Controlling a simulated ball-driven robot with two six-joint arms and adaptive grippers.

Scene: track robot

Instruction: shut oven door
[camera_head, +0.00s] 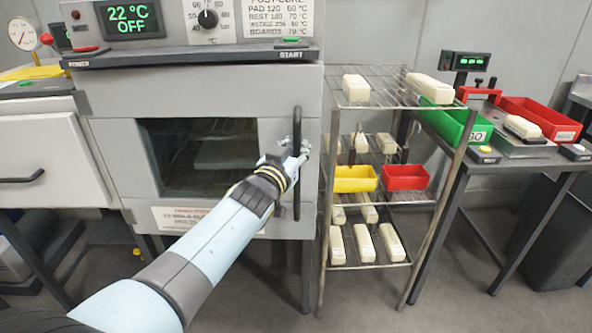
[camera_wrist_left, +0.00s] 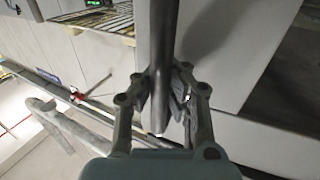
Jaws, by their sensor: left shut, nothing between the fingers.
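The oven door (camera_head: 225,95) is a grey panel with a dark window (camera_head: 165,150) and a dark vertical handle (camera_head: 297,200) on its right side. It stands in the oven front, closed or nearly closed; I cannot tell whether a small gap is left. My left gripper (camera_head: 296,148) is shut and empty at the middle of the handle. In the left wrist view the handle bar (camera_wrist_left: 162,60) runs down in front of the gripper fingers (camera_wrist_left: 163,105); whether they touch it is not clear. My right gripper is not in view.
The oven's control panel (camera_head: 210,20) reads 22 °C OFF. A wire rack (camera_head: 370,265) with pale blocks and yellow and red bins stands close to the right of the door. A table (camera_head: 455,150) with green and red bins is farther right. A white cabinet (camera_head: 50,160) stands left.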

